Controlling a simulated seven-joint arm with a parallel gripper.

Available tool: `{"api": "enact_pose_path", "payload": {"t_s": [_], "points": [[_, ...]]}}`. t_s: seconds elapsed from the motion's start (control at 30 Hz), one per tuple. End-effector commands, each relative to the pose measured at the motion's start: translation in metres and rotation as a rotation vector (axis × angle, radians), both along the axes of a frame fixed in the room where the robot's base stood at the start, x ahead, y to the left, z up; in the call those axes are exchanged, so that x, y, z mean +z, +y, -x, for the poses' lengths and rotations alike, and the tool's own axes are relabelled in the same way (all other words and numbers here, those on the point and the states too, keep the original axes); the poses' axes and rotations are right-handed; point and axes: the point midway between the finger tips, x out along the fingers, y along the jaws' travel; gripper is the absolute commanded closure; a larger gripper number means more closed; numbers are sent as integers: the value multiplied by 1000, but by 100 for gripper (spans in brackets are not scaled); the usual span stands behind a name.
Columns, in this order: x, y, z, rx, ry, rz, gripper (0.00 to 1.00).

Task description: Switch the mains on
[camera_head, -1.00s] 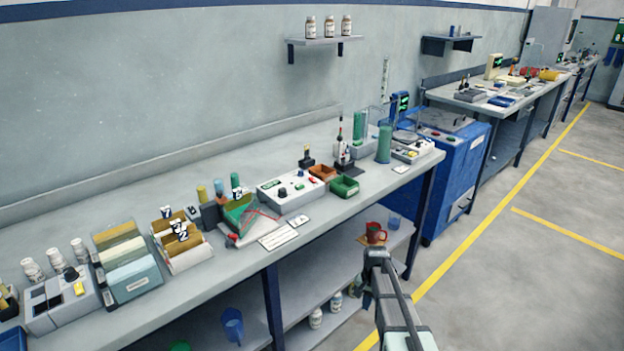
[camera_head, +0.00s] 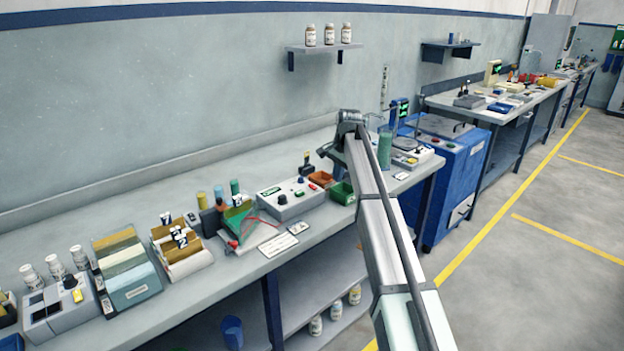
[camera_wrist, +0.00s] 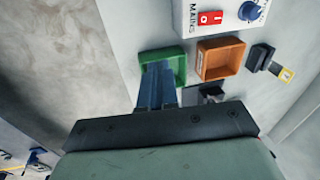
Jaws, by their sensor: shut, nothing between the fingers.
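The mains switch (camera_wrist: 211,18) is a red rocker marked O and I, beside the word MAINS, on a pale control box at the top of the wrist view. A blue knob (camera_wrist: 249,11) sits to its right. In the head view the control box (camera_head: 282,208) stands on the near bench. My gripper (camera_wrist: 158,72) is shut and empty. Its blue fingers overlap the green tray (camera_wrist: 179,58) in the wrist view, below and left of the switch and apart from it. In the head view my gripper (camera_head: 322,153) is above the bench, right of the box, partly behind my arm.
A red-wired green board (camera_head: 238,220) is left of the control box. A blue cabinet (camera_head: 455,180) stands past the bench's right end.

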Motion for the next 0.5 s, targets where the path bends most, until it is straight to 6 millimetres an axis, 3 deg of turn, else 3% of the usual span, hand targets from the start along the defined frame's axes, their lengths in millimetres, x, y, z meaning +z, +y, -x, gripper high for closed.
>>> {"api": "enact_pose_path", "payload": {"t_s": [0.03, 0.1, 0.23, 0.37, 0.5], "points": [[27, 19, -16, -11, 6, -7, 100], [51, 39, -21, -30, 19, -16, 100], [83, 62, -26, -55, 35, -26, 100], [93, 71, -26, -66, 44, -30, 100], [85, 73, -26, -68, 46, -30, 100]]}}
